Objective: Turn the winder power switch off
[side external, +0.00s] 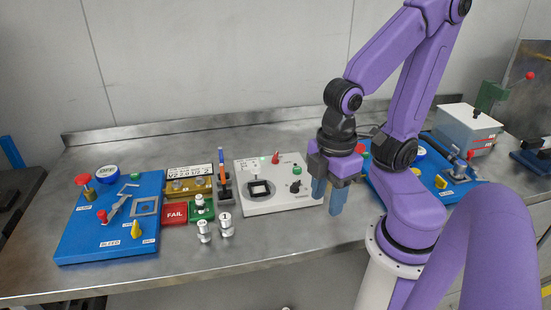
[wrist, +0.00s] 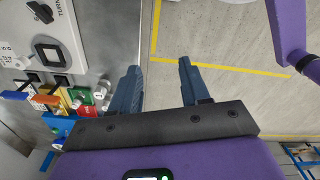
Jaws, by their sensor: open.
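No label reading winder is legible, so I cannot tell which control is its power switch. A white control panel (side external: 285,204) in the middle of the bench carries a red toggle (side external: 275,157), a black knob (side external: 295,186) and a black square frame (side external: 259,189). In the wrist view the panel (wrist: 66,22) shows at upper left, with its knob (wrist: 40,12). A white box (side external: 466,125) with a green post stands at the right rear. My gripper (side external: 328,197) is open and empty, just right of the panel; its fingers (wrist: 158,66) point past the bench edge in the wrist view.
A blue station board (side external: 82,233) lies at left; another blue board (side external: 430,186) is partly hidden behind my arm. Red and green blocks, metal fittings (side external: 226,224) and a pen holder (side external: 224,190) stand left of the panel. The front bench strip is clear.

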